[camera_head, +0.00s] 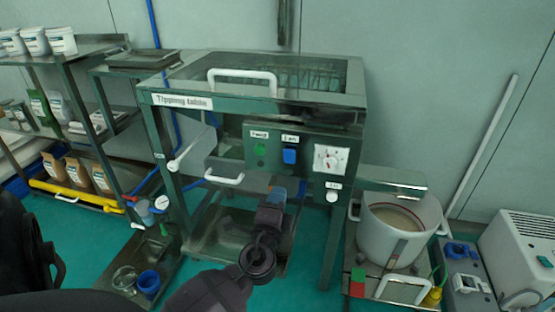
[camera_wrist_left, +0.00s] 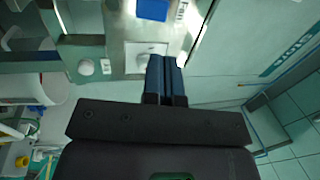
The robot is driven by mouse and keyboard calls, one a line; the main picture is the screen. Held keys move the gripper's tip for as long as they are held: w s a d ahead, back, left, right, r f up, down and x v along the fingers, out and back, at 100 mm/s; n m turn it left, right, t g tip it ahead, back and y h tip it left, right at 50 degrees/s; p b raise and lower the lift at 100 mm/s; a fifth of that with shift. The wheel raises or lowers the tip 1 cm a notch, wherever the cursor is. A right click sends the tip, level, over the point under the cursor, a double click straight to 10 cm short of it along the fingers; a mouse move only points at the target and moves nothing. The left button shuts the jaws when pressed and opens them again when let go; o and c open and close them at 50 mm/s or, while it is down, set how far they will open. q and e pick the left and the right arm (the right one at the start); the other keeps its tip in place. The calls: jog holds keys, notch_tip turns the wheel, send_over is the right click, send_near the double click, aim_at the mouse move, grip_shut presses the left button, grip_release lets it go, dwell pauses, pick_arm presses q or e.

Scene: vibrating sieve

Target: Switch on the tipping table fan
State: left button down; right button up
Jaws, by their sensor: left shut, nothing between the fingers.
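The tipping table (camera_head: 181,101) is a dark green metal stand with a glazed top. Its control panel (camera_head: 262,173) carries a green "Feed" button (camera_head: 261,150) and a blue fan switch (camera_head: 290,156), with a "Fan" label above. The fan switch also shows at the top edge of the left wrist view (camera_wrist_left: 152,9), partly cut off. My left gripper (camera_head: 279,192) is shut and empty, below the fan switch in the head view. In the left wrist view its closed fingers (camera_wrist_left: 165,66) overlap the edge of the white dial plate (camera_wrist_left: 138,58); contact cannot be told. My right gripper is not in view.
A white dial (camera_head: 330,158) and a white knob (camera_head: 332,196) sit right of the switch. White handles (camera_head: 225,179) stick out at the left front. A white sieve pot (camera_head: 398,235) stands at right, and a shelf rack (camera_head: 85,62) with tubs and bags at left.

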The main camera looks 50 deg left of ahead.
aim_at(290, 155)
pick_arm(q)
jog(key=x, duration=0.9)
jog(key=shift+w+a+r, duration=0.1)
jog(key=shift+w+a, duration=0.1)
jog(key=shift+w, duration=0.15)
jog(key=shift+w+a+r, duration=0.1)
jog(key=shift+w+a, duration=0.3)
jog(key=shift+w, duration=0.2)
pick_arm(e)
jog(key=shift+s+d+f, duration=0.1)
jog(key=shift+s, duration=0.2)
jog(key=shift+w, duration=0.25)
